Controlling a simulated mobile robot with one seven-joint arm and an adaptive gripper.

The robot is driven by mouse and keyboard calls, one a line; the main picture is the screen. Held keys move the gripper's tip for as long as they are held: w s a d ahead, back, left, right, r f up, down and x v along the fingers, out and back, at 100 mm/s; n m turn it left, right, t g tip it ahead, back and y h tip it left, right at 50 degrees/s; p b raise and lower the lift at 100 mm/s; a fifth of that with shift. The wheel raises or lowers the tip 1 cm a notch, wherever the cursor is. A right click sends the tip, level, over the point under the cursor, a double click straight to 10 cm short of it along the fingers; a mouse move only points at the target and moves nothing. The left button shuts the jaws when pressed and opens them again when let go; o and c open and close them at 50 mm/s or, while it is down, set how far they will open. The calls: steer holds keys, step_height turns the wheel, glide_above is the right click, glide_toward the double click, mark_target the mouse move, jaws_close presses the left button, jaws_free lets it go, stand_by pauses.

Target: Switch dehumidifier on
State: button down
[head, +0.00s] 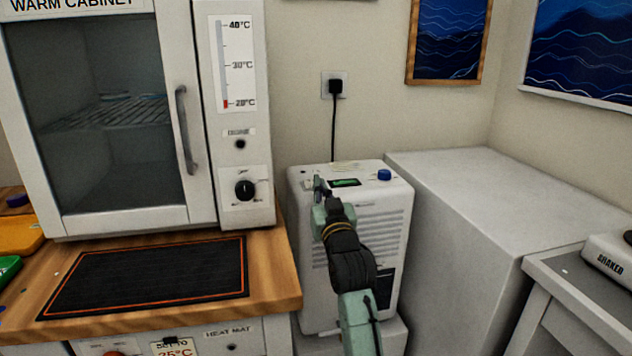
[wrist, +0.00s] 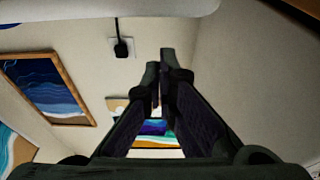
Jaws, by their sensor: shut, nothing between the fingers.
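The dehumidifier (head: 375,225) is a white box with side vents, standing right of the workbench in the head view. On its top are a small green-lit display (head: 344,182) and a blue knob or button (head: 384,174). My gripper (head: 318,183) is at the left part of its top, left of the display. Its fingers are shut with nothing between them; they also show in the wrist view (wrist: 161,75). I cannot tell whether the fingertips touch the top. My arm hides part of the dehumidifier's front.
A black cord runs from the dehumidifier up to a wall plug (head: 335,87). The warm cabinet (head: 245,215) stands on the wooden bench (head: 270,285) at left, beside a black heat mat (head: 150,277). A large grey block (head: 470,215) is close on the right, with a shaker (head: 612,256) beyond.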

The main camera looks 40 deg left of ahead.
steer(key=v, duration=0.4)
steer(key=shift+s+d+f+b, duration=0.2)
steer(key=shift+d+f+b, duration=0.05)
steer(key=shift+f+b, duration=0.2)
